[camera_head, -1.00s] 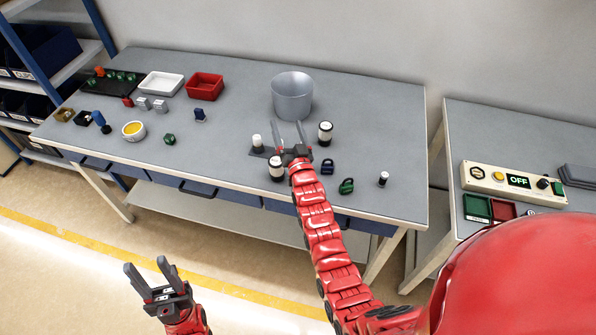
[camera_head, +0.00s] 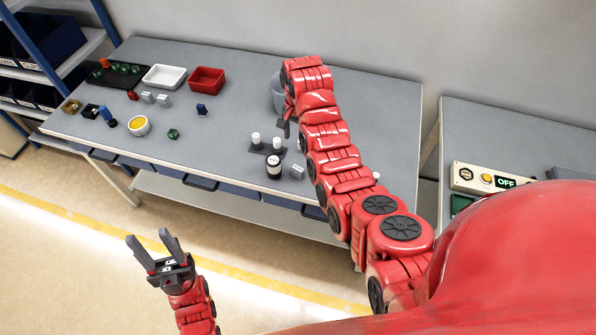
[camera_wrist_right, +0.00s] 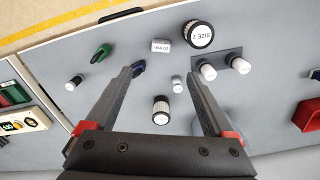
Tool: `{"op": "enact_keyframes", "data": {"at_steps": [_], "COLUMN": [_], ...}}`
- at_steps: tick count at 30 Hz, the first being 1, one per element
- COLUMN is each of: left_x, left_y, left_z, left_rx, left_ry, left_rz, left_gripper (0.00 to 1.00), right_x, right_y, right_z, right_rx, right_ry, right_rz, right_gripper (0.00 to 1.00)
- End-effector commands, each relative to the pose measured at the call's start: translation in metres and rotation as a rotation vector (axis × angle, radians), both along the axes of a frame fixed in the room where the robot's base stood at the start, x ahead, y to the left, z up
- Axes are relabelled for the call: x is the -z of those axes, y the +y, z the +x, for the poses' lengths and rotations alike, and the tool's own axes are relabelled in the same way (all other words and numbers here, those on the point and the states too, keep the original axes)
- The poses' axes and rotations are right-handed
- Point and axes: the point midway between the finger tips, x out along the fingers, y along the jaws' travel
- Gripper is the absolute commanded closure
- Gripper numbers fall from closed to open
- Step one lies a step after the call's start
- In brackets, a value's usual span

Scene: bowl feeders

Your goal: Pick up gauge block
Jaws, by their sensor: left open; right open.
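The gauge block, a small grey block marked "20 mm" (camera_wrist_right: 161,45), lies on the grey table in the right wrist view. In the head view what looks like the same block (camera_head: 297,171) is just right of a black-and-white cylinder (camera_head: 274,166). My right gripper (camera_wrist_right: 160,76) is open and empty above the table. The block shows beyond its fingertips, apart from them. In the head view my right arm hides most of this gripper (camera_head: 284,127). My left gripper (camera_head: 168,251) is open and empty, in front of the table.
Close to the block are the "SIZE 2" cylinder (camera_wrist_right: 198,36), a dark plate with two white-topped pegs (camera_wrist_right: 240,64), blue (camera_wrist_right: 138,68) and green (camera_wrist_right: 101,53) padlocks, a small grey-white piece (camera_wrist_right: 177,84) and another knurled cylinder (camera_wrist_right: 161,110). A grey bowl (camera_head: 276,92) is partly hidden.

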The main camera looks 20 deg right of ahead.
Motion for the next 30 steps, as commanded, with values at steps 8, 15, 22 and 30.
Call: {"op": "enact_keyframes", "data": {"at_steps": [8, 15, 22, 30], "left_x": [0.057, 0.1, 0.088, 0.062], "left_y": [0.0, 0.0, 0.0, 0.0], "left_z": [0.0, 0.0, 0.0, 0.0], "left_rx": [0.0, 0.0, 0.0, 0.0], "left_ry": [0.0, 0.0, 0.0, 0.0], "left_rz": [0.0, 0.0, 0.0, 0.0], "left_gripper": [0.5, 0.5, 0.5, 0.5], "right_x": [0.06, 0.103, 0.116, 0.143], "right_y": [0.0, 0.0, 0.0, 0.001], "right_z": [0.001, 0.001, 0.001, 0.0], "right_rx": [-0.001, -0.002, -0.002, -0.002], "right_ry": [-0.004, -0.005, -0.004, -0.001], "right_rz": [0.0, 0.0, 0.001, 0.001], "right_gripper": [0.12, 0.12, 0.12, 0.12]}}
